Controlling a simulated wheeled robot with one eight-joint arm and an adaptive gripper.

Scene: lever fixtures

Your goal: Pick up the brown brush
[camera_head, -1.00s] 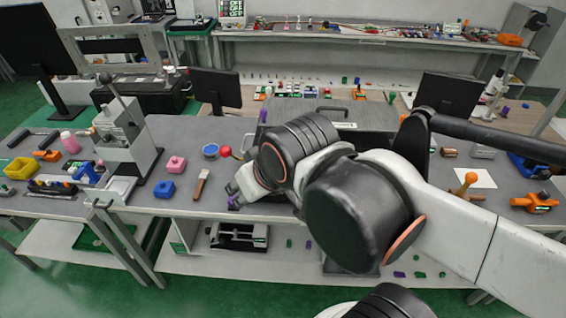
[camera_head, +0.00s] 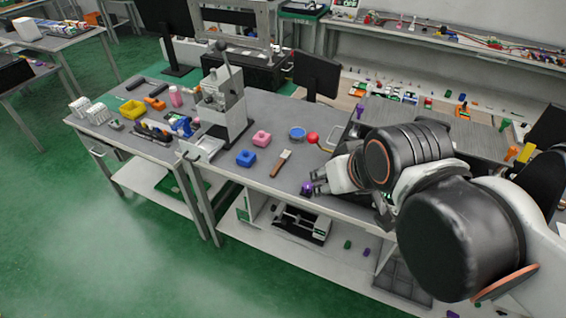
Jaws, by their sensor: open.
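The brown brush (camera_head: 280,165) lies flat on the grey bench top near its front edge. Its light end points up and right, its brown end toward the front edge. My gripper (camera_head: 307,188) is open, just right of the brush and apart from it, near the front edge. A small purple thing shows at the fingertips, and I cannot tell whether it touches them. My arm reaches in from the right and hides part of the bench.
A lever press (camera_head: 222,105) stands further left.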

